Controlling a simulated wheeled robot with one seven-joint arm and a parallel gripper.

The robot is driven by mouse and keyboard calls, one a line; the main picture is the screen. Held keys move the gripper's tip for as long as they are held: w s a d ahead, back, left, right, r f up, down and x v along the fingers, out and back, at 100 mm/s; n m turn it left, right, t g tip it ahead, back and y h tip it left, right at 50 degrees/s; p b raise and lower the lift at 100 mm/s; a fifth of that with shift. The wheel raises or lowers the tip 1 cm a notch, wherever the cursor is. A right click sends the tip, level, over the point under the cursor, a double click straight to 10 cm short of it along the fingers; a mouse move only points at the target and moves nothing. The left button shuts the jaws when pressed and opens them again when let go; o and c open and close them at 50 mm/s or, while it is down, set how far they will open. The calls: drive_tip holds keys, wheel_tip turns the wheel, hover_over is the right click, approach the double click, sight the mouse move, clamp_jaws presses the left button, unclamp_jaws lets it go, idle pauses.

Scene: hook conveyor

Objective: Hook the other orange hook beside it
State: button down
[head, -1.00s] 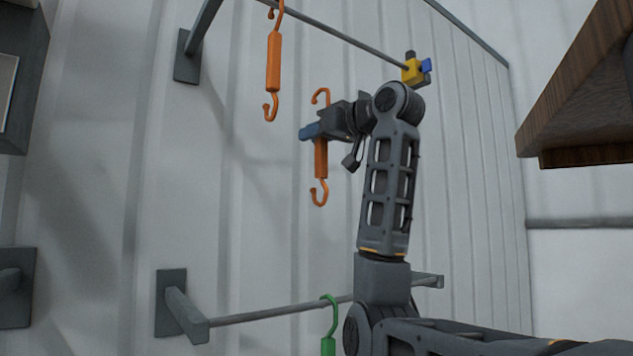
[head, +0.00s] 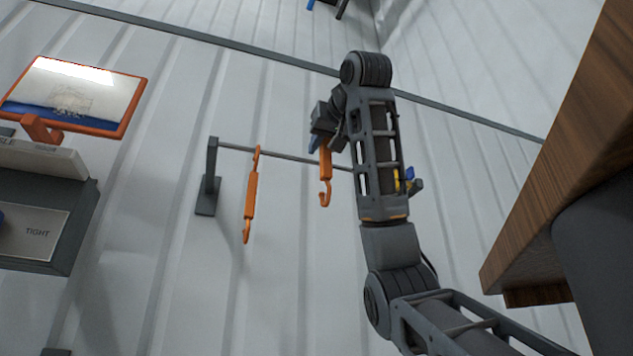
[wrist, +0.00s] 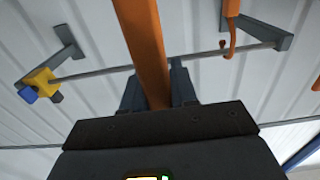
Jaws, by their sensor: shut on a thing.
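One orange hook (head: 250,195) hangs from the upper rail (head: 285,157), near the rail's left end. My gripper (head: 323,138) is shut on another orange hook (head: 325,172), to the right of the hanging one. The held hook's body and lower curl show below the gripper. Its upper curl is hidden in the head view, so I cannot tell whether it touches the rail. In the wrist view the held hook (wrist: 145,45) passes between the fingers (wrist: 158,88) and crosses in front of the rail (wrist: 100,73). The hanging hook (wrist: 230,25) is apart from it, to the right.
A yellow and blue piece (head: 408,181) sits at the rail's right end, partly behind my arm. A bracket (head: 207,185) holds the left end. An orange-framed panel (head: 75,95) stands left and a wooden top (head: 560,140) right. The rail between the two hooks is free.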

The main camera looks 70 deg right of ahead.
drive_tip(key=f+p+x, duration=0.1)
drive_tip(key=p+x, duration=0.5)
drive_tip(key=x, duration=0.2)
drive_tip(key=f+p+x, duration=0.2)
drive_tip(key=p+x, duration=0.3)
drive_tip(key=x, duration=0.3)
drive_tip(key=shift+f+p, duration=0.25)
drive_tip(key=shift+p, duration=0.15)
idle(1.6)
idle(0.4)
drive_tip(key=c, duration=0.8)
unclamp_jaws()
drive_tip(key=shift+a, duration=0.1)
